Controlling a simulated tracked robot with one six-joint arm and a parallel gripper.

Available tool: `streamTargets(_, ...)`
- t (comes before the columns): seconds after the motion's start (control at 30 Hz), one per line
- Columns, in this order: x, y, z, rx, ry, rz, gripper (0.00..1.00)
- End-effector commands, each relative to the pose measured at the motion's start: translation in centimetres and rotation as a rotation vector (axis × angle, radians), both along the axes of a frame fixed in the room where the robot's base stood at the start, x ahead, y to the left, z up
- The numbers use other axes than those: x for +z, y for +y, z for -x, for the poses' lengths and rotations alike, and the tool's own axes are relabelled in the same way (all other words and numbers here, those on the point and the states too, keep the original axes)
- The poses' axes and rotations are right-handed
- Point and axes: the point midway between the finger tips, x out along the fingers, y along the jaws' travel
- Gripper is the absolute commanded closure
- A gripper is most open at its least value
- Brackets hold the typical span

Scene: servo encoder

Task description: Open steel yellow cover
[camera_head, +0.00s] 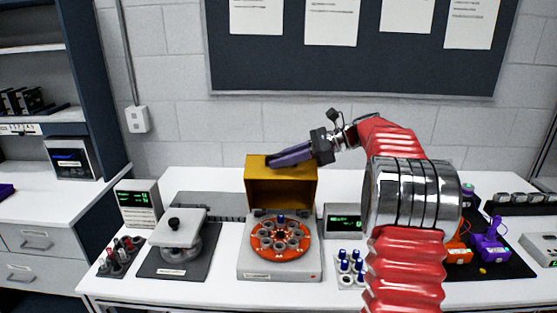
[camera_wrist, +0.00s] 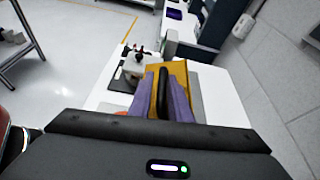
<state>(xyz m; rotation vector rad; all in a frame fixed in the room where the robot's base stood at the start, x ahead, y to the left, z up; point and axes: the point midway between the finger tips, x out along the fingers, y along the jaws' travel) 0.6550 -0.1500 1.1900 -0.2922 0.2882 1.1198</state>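The yellow cover (camera_head: 281,191) stands raised at the back of a grey base unit (camera_head: 279,276), its hollow inside facing the front. The red round holder (camera_head: 263,252) on the base is exposed. My gripper (camera_head: 275,159) reaches in from the right to the cover's top edge. In the wrist view, a black handle (camera_wrist: 163,88) on the yellow cover (camera_wrist: 181,70) lies between the purple fingers of my gripper (camera_wrist: 164,90). They appear shut on it. In the head view, the fingers mostly hide the handle.
A grey lid with a black knob (camera_head: 178,227) stands on a dark mat to the left. Small displays (camera_head: 343,221) flank the cover. Blue-topped pegs (camera_head: 350,264) are at the right front. Purple and orange devices (camera_head: 489,240) stand farther right, past my arm. A wall is behind the table.

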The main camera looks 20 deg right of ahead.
Motion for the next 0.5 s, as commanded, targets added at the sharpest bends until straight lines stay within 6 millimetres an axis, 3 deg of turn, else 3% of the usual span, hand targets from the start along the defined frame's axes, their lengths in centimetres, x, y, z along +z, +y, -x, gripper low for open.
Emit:
streamTargets(0.27,0.3,-0.4,0.1,-0.002,-0.002,0.0,0.83)
streamTargets(0.5,1.2,-2.7,1.1,-0.005,-0.003,0.001,0.83)
